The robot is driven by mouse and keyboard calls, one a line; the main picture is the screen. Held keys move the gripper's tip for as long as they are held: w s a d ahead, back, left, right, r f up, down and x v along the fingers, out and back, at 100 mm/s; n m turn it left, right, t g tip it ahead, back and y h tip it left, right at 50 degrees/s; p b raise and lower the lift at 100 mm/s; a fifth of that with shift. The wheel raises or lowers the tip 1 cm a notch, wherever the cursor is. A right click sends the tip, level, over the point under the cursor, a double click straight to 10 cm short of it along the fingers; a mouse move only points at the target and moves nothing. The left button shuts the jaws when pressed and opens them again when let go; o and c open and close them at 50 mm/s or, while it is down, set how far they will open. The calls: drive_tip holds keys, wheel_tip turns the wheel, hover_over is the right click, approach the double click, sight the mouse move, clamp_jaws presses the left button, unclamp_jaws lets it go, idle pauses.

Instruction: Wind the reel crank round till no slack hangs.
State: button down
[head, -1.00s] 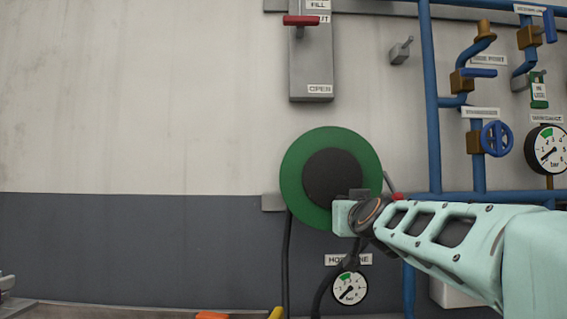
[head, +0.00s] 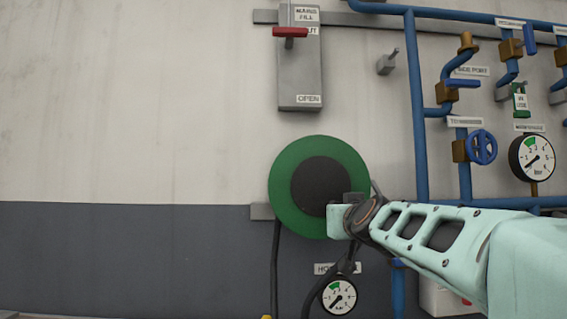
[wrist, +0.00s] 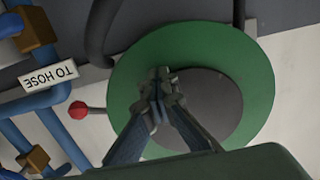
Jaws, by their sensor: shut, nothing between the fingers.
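The reel is a green disc (head: 290,170) with a dark round hub (head: 318,182), upright on the wall in the head view. The reel's green face also fills the middle of the wrist view (wrist: 190,65). A red knob (wrist: 78,110) on a short grey rod shows beside the reel's rim in the wrist view. In the head view my arm hides the knob. My gripper (wrist: 160,82) is shut and empty, in front of the reel's face and apart from the knob; contact with the reel cannot be told. A black hose (head: 275,270) hangs below the reel.
A pressure gauge (head: 339,296) sits below the reel. A grey box with a red lever (head: 290,32) is above it. Blue pipes (head: 417,120) with valves and another gauge (head: 532,158) crowd the right. The wall at left is clear.

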sight(339, 199)
drive_tip(key=r, duration=0.1)
drive_tip(key=d+r, duration=0.1)
drive_tip(key=r, duration=0.1)
drive_tip(key=shift+s+r+t+b, duration=0.15)
drive_tip(key=shift+r+t+b, duration=0.15)
drive_tip(key=shift+t+b, duration=0.1)
drive_tip(key=shift+a, duration=0.1)
drive_tip(key=shift+d+r, duration=0.25)
drive_tip(key=shift+d, duration=0.05)
drive_tip(key=shift+r+b, duration=0.2)
drive_tip(key=shift+b, duration=0.1)
drive_tip(key=shift+s+a+r, duration=0.2)
drive_tip(key=shift+s+a, duration=0.15)
drive_tip(key=shift+a, duration=0.15)
drive_tip(key=shift+w+d+f, duration=0.2)
drive_tip(key=shift+d+f, duration=0.05)
drive_tip(key=shift+d, duration=0.15)
drive_tip(key=shift+d+r, duration=0.5)
drive_tip(key=shift+d, duration=0.05)
